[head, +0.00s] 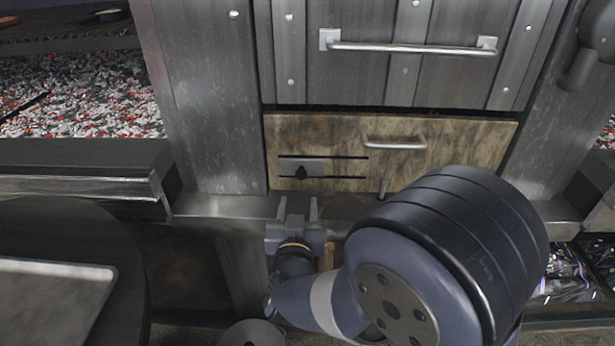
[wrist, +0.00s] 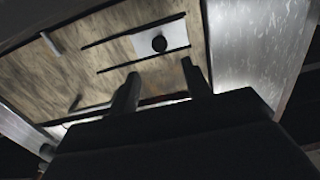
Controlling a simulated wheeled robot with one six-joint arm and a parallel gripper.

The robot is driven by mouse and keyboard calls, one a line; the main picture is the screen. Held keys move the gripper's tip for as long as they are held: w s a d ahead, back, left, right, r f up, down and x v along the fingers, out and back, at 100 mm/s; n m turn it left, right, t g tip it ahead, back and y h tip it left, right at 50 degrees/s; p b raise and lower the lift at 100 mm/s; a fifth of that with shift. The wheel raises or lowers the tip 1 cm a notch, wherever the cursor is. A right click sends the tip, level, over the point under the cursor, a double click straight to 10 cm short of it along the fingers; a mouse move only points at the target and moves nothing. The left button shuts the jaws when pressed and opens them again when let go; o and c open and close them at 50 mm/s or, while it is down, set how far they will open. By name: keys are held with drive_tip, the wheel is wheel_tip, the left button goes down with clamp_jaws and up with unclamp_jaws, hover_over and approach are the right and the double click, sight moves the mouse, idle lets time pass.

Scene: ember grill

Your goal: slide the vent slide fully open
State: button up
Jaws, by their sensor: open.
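The vent slide (head: 315,168) is a small grey plate with a dark round knob (head: 301,172). It sits between two dark horizontal slots, at their left end, on a brownish drawer-like panel (head: 445,145). In the wrist view the slide (wrist: 178,35) is pale, with its black knob (wrist: 159,44) ahead of the fingers. My gripper (head: 297,208) is open and empty, just below the knob in the head view. In the wrist view the two fingers (wrist: 160,82) point towards the panel, below the knob and apart from it.
A metal bar handle (head: 394,143) and a small peg (head: 382,189) are on the panel to the right. A grey door with a long handle (head: 410,48) is above. A metal ledge (head: 225,206) runs under the panel. Ember beds (head: 80,90) lie to the left.

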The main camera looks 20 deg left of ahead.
sight(301, 175)
drive_tip(key=x, duration=0.9)
drive_tip(key=shift+w+a+b, duration=0.15)
drive_tip(key=shift+w+b, duration=0.1)
drive_tip(key=shift+b, duration=0.15)
clamp_jaws()
